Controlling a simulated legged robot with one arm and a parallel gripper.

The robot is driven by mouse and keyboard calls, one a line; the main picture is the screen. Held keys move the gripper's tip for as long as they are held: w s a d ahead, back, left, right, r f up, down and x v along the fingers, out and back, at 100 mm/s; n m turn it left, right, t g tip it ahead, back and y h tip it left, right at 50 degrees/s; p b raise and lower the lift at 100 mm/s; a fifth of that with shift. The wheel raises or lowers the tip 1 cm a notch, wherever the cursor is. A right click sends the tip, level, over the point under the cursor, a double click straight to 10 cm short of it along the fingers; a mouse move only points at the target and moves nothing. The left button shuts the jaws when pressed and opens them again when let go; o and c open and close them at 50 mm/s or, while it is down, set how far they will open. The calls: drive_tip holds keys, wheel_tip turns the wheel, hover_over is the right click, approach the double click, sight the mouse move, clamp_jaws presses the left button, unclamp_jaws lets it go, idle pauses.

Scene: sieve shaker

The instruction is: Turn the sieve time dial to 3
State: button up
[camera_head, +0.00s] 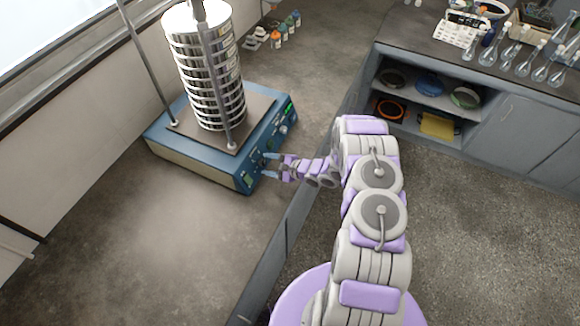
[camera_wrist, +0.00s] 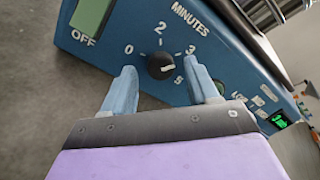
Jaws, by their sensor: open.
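The sieve shaker (camera_head: 218,115) is a blue box carrying a tall stack of metal sieves, standing on the counter. Its time dial (camera_wrist: 161,65) is a small black knob on the front panel, below the word MINUTES, with marks 0, 2, 3 and 5 around it. The knob's white mark points to the right, roughly between 3 and 5; its exact setting is hard to tell. My gripper (camera_head: 269,165) is at the front panel. In the wrist view, my gripper (camera_wrist: 161,78) is open, with one blue finger on each side of the knob and visible gaps between.
Small bottles (camera_head: 283,30) stand behind the shaker. A side bench (camera_head: 480,75) holds glassware.

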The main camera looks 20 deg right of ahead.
drive_tip(key=v, duration=1.6)
drive_tip(key=shift+d, duration=0.2)
drive_tip(key=shift+d+r, duration=0.1)
